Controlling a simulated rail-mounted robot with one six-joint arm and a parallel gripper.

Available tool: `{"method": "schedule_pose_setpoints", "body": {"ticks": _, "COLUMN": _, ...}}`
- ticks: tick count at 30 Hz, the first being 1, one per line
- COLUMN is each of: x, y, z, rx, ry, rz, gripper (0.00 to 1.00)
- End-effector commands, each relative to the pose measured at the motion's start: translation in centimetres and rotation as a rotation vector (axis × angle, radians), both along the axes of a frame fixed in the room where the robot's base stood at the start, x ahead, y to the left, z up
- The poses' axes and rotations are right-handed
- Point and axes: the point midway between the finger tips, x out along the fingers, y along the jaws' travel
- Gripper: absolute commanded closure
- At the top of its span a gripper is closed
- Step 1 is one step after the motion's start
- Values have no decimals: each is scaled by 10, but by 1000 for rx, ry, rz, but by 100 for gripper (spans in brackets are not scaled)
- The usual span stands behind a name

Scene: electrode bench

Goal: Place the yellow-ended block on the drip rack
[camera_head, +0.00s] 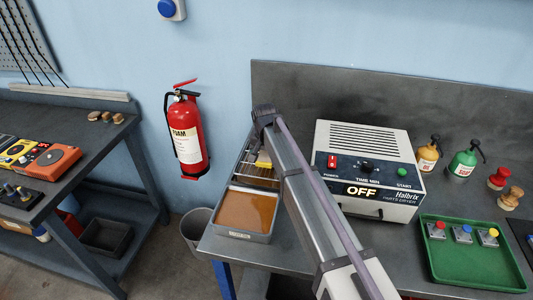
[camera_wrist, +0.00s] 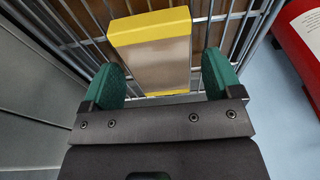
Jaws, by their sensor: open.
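The yellow-ended block (camera_wrist: 158,55) is a pale metallic block with a yellow cap at each end. In the wrist view it stands on the wire bars of the drip rack (camera_wrist: 88,22). My gripper (camera_wrist: 163,75) is open, with one green finger pad on each side of the block and gaps visible between pads and block. In the head view a yellow bit of the block (camera_head: 264,160) shows on the rack (camera_head: 241,171), left of my arm. My arm hides part of the rack and my gripper's fingers there.
A tray of brown liquid (camera_head: 245,213) sits in front of the rack. The parts dryer (camera_head: 366,168), its display reading OFF, stands right of my arm. A green tray (camera_head: 470,262) holds several small knobbed blocks. A fire extinguisher (camera_head: 187,135) hangs on the wall left of the rack.

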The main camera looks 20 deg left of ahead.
Motion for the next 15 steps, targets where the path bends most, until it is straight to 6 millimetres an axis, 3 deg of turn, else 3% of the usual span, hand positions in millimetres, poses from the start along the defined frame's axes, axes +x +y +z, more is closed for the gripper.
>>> {"method": "schedule_pose_setpoints", "body": {"ticks": 5, "x": -3, "y": 0, "z": 27, "rx": 0, "ry": 0, "rz": 0, "gripper": 15}}
{"method": "schedule_pose_setpoints", "body": {"ticks": 15, "x": -15, "y": -2, "z": 111, "rx": 0, "ry": 0, "rz": 1, "gripper": 15}}
